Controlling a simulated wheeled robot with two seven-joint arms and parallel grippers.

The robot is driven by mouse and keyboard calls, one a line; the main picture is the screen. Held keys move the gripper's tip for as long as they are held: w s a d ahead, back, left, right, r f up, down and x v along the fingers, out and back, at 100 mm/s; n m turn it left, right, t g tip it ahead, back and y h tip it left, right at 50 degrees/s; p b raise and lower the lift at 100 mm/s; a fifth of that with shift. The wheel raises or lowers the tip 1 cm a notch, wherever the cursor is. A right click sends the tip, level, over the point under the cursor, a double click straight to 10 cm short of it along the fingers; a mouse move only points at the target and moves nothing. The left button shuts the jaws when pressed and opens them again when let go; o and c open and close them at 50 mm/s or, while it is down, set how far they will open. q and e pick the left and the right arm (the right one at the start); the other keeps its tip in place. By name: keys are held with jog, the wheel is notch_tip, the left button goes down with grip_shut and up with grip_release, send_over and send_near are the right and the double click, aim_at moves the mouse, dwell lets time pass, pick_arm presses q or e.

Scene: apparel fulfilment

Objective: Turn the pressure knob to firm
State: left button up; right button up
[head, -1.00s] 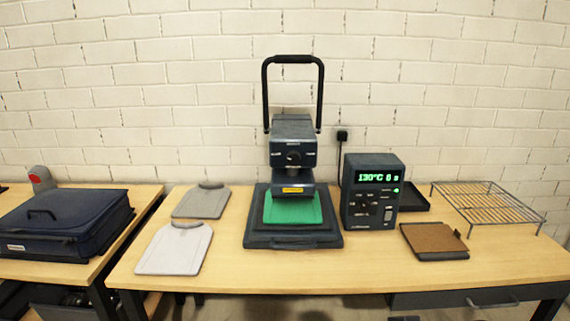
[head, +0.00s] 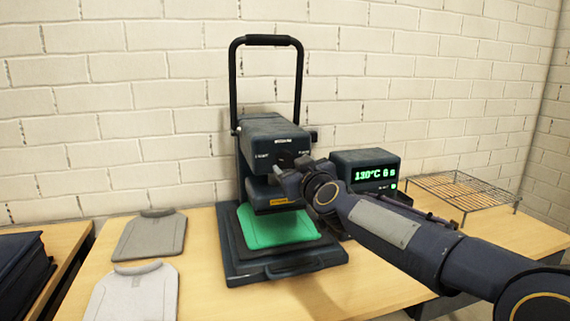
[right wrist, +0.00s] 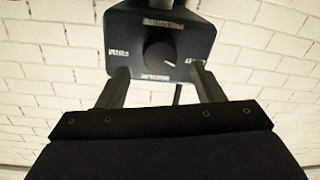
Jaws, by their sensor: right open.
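The heat press (head: 275,135) stands on the table with its handle raised, and a green piece (head: 260,228) lies on its lower plate. The dark round pressure knob (right wrist: 160,57) is on the front of the press head, with small labels on both sides that are too blurred to read. In the right wrist view its pale mark points right and slightly down. My right gripper (right wrist: 160,78) is open, its fingers spread wide to either side of the knob, with no visible contact. In the head view my right gripper (head: 290,172) is in front of the press head and partly hides the knob.
A control box (head: 365,170) with a green display reading 130°C 6 s stands right of the press, partly hidden by my arm. A wire rack (head: 455,190) is farther right. Two grey boards (head: 148,235) lie left. A dark blue case (head: 25,270) is at far left.

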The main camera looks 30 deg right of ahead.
aim_at(287, 160)
jog(key=shift+w+d, duration=0.15)
jog(key=shift+w, duration=0.7)
jog(key=shift+w+d, duration=0.15)
jog(key=shift+w, duration=0.65)
jog(key=shift+c, duration=0.2)
jog(key=c, duration=0.9)
